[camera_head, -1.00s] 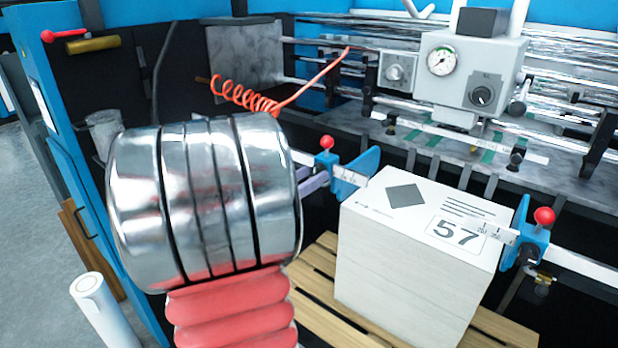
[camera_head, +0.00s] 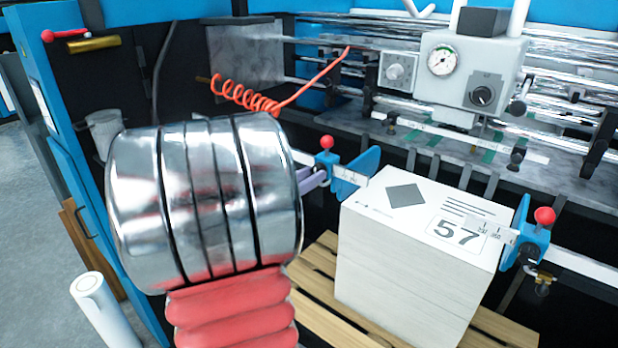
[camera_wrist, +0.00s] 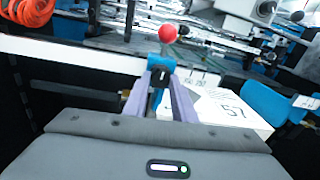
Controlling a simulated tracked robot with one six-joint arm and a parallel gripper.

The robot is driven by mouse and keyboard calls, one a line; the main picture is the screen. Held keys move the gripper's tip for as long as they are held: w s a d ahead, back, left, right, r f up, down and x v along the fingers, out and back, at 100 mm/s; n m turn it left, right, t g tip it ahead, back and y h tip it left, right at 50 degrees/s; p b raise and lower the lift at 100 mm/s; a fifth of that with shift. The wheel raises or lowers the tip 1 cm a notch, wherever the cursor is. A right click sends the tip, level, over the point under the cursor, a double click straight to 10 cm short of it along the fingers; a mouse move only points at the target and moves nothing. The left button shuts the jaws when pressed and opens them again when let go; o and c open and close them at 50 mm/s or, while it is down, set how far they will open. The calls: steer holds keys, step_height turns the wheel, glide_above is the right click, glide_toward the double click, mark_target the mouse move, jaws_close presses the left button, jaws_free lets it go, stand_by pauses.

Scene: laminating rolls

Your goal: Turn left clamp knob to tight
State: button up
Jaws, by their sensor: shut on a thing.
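The left clamp is a blue block with a red ball (camera_head: 326,142) on a lever and a white scale strip, beside the left edge of the paper stack (camera_head: 400,270). Its red ball also shows in the wrist view (camera_wrist: 167,33). A small black clamp knob (camera_wrist: 158,88) sits below the blue block. My gripper (camera_wrist: 161,80) has its two purple fingers on either side of this knob and is shut on it. The knob's turn angle is unclear.
A similar right clamp with a red ball (camera_head: 544,216) stands at the stack's right edge. The stack is on a wooden pallet (camera_head: 325,300). A grey gauge box (camera_head: 470,70) and a coiled orange hose (camera_head: 245,97) are behind. A white rail crosses close to the gripper.

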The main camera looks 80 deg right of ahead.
steer(key=shift+s+m+t, duration=0.1)
steer(key=shift+m+t, duration=0.25)
steer(key=shift+m, duration=3.8)
steer(key=shift+m+t, duration=0.35)
steer(key=shift+m, duration=3.8)
steer(key=o, duration=1)
steer(key=shift+o, duration=0.2)
steer(key=shift+r, duration=0.1)
steer(key=v, duration=1.3)
steer(key=shift+w+a, duration=0.2)
steer(key=shift+a, duration=0.2)
